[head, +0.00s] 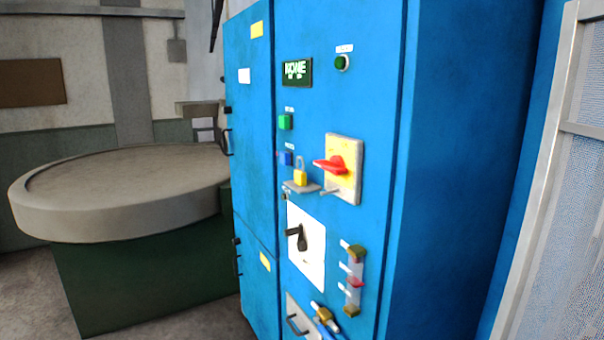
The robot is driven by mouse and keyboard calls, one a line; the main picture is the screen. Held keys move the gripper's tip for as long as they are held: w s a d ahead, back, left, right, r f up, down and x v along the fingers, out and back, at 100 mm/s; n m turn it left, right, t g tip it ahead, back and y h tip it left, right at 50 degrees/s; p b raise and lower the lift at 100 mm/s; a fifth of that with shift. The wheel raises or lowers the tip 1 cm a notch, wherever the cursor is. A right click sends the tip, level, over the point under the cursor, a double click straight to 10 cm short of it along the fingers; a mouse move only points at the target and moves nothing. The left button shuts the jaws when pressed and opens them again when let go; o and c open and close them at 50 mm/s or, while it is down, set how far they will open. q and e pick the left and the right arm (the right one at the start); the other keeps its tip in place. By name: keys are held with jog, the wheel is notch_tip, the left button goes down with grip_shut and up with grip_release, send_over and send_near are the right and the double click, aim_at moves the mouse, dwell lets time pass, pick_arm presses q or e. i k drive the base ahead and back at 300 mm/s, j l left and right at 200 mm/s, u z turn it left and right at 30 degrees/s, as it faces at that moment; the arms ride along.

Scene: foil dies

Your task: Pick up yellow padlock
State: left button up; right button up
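The yellow padlock (300,177) stands upright on a small grey shelf (301,187) on the front of the blue cabinet (330,110). Its grey shackle points up. It sits just left of the yellow plate (347,187) with the red rotary handle (331,164). Neither of my grippers shows in the head view.
A black lever on a white plate (312,262) and a strip of coloured parts (355,280) are below the padlock. Another yellowish item (323,312) is near the bottom. A round grey-topped table (130,175) with a green base stands left of the cabinet. A mesh panel (570,220) is at right.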

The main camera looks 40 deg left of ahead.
aim_at(299, 175)
jog(key=i+j+z, duration=0.15)
jog(key=j, duration=0.5)
jog(key=i+j+z, duration=0.15)
jog(key=j, duration=0.5)
jog(key=j+z, duration=0.15)
jog(key=j, duration=0.5)
